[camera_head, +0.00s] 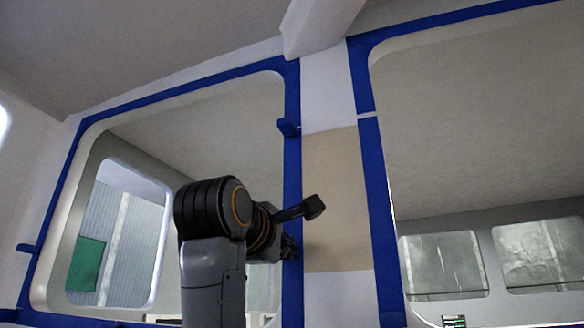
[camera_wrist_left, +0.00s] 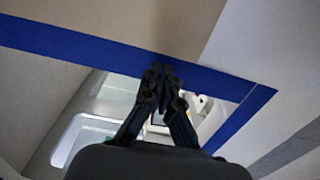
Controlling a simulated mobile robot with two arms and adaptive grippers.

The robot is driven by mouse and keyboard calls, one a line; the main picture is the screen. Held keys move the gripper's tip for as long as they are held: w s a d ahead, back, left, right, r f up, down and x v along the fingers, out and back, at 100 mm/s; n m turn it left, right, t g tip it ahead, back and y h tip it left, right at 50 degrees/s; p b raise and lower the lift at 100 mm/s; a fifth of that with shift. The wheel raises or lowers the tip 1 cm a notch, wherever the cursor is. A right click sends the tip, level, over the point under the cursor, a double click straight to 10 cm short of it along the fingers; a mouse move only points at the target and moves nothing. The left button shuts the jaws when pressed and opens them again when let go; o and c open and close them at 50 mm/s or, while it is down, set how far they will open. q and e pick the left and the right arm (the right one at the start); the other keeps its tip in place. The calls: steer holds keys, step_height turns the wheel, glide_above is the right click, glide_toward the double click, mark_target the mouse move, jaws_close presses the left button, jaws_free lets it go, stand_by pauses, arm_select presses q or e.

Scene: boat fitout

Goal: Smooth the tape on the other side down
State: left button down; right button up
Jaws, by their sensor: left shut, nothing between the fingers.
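Blue tape frames the left window, and its right vertical strip (camera_head: 292,180) runs beside a beige panel. Blue tape (camera_head: 368,160) also frames the right window, with a small pale gap near the top of its left strip. A blue tape end (camera_head: 288,128) sticks out from the left window's right strip. My left gripper (camera_head: 290,246) is at the lower part of that strip, partly hidden by its own wrist. In the left wrist view the fingertips are shut and empty at the blue tape (camera_wrist_left: 215,80); I cannot tell whether they touch it. My right gripper is not in view.
Another blue tab (camera_head: 26,248) sticks out at the far left. A white beam (camera_head: 318,25) comes down from the ceiling above the pillar. Both window openings look clear.

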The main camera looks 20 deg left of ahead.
arm_select(q)
step_height(320, 180, down, 2)
steer(key=shift+f+b, duration=0.1)
steer(key=shift+b, duration=0.5)
steer(key=shift+f, duration=0.25)
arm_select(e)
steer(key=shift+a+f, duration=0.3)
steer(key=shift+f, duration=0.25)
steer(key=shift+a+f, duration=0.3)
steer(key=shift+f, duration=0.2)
arm_select(q)
steer(key=shift+f, duration=0.1)
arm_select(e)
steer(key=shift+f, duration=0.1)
